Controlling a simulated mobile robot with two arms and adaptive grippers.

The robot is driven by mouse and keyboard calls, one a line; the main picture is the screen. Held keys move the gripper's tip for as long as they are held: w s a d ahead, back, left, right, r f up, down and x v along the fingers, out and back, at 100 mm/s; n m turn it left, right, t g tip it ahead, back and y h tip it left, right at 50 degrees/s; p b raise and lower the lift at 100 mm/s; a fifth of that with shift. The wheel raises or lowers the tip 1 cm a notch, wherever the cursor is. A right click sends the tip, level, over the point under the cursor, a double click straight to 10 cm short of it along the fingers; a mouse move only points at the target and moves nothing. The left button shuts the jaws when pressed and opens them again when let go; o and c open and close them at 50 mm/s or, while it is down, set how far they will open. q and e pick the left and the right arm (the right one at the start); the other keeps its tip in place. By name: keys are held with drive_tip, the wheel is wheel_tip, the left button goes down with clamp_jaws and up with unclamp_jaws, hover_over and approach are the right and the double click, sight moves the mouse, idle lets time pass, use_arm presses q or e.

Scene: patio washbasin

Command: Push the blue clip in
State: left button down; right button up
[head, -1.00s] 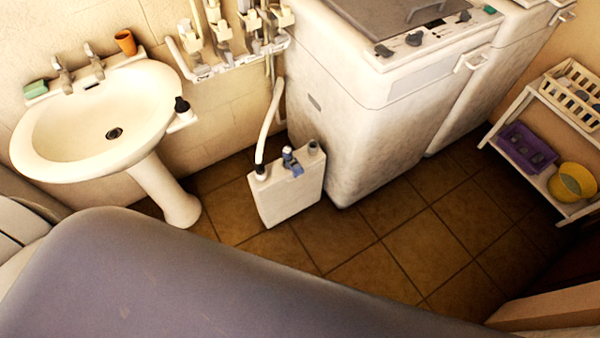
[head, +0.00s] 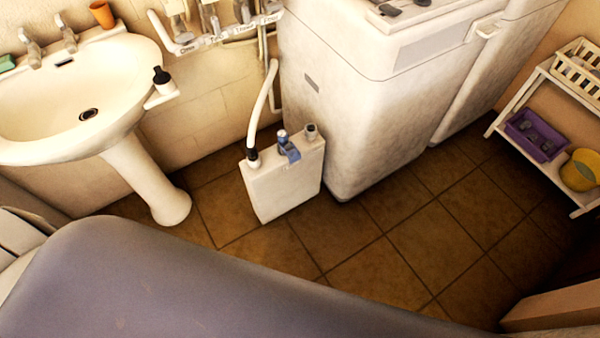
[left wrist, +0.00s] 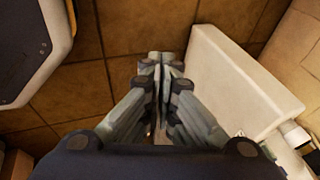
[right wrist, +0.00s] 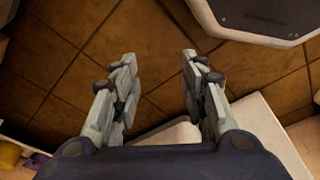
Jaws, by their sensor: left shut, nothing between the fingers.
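The blue clip (head: 289,150) sits on top of a white upright container (head: 283,190) on the floor, between a black hose fitting and a grey cap. My left gripper (left wrist: 163,62) is shut and empty, its fingertips together over the brown floor tiles. A white box-like body (left wrist: 240,85), which looks like the container, lies just right of it in the left wrist view. The clip cannot be made out there. My right gripper (right wrist: 158,65) is open and empty above the floor. Neither gripper shows in the head view.
A pedestal washbasin (head: 70,95) stands left of the container, with a dark-topped bottle (head: 161,80) at its edge. A white hose (head: 262,105) rises from the container. A white machine (head: 365,100) stands close on the right. A shelf (head: 560,120) is far right. Tiled floor is clear in front.

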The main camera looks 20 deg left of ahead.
use_arm(q)
drive_tip(key=w+d+r+m+t+b, duration=0.1)
drive_tip(key=w+d+m+t+b, duration=0.15)
drive_tip(key=w+b, duration=0.5)
drive_tip(key=w+d+m+t+b, duration=0.1)
drive_tip(key=w+m+t+b, duration=0.2)
drive_tip(key=w+b, duration=0.45)
use_arm(e)
drive_tip(key=w+a+t+p, duration=0.1)
drive_tip(key=w, duration=0.7)
use_arm(q)
drive_tip(key=w+d+r+m+t+b, duration=0.3)
drive_tip(key=w+d+r+t+b, duration=0.1)
drive_tip(key=w+r+t+b, duration=0.3)
wheel_tip(320, 180, up, 5)
drive_tip(key=w+b, duration=0.2)
drive_tip(key=b, duration=0.3)
drive_tip(key=shift+d+y, duration=0.2)
drive_tip(key=shift+y, duration=0.2)
use_arm(e)
wheel_tip(320, 180, up, 7)
drive_tip(key=t, duration=0.1)
drive_tip(key=shift+f+t, duration=0.15)
drive_tip(key=shift+t, duration=0.15)
use_arm(q)
drive_tip(key=shift+w+f+t, duration=0.1)
drive_tip(key=shift+t, duration=0.15)
